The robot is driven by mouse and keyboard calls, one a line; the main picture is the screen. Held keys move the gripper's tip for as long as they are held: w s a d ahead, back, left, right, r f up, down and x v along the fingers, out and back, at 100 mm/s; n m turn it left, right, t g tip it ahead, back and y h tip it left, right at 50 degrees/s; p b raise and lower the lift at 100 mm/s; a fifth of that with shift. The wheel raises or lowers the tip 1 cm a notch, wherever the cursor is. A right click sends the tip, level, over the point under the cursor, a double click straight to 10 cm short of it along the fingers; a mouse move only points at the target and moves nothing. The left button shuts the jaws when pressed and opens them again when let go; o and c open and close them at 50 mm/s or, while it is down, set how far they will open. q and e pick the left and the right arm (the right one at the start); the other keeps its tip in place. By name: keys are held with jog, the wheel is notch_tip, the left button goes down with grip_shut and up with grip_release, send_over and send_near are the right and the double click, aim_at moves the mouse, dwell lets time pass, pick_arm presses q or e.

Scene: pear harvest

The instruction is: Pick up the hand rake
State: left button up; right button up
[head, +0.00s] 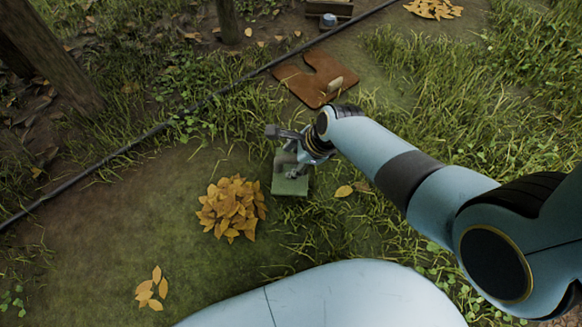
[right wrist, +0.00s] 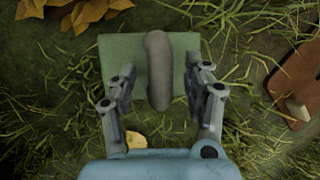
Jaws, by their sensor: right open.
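A grey, rounded, elongated bar (right wrist: 158,62) lies over a green rectangular piece (right wrist: 120,55) on the ground. The bar may be the hand rake's handle; I see no tines and cannot tell for certain. In the head view the green piece (head: 290,186) shows just below my right gripper (head: 287,156), which hides most of the bar. In the right wrist view my right gripper (right wrist: 161,78) is open, one finger on each side of the bar, with gaps between them. My left gripper is not in view.
A pile of yellow leaves (head: 231,208) lies left of the green piece. A brown flat piece (head: 312,80) with a pale part lies beyond the gripper. A dark hose (head: 180,122) crosses the ground. Tree trunks (head: 45,55) stand at the upper left. Bare ground lies at left.

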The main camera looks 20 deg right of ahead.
grip_shut()
dwell(0.3)
dwell(0.4)
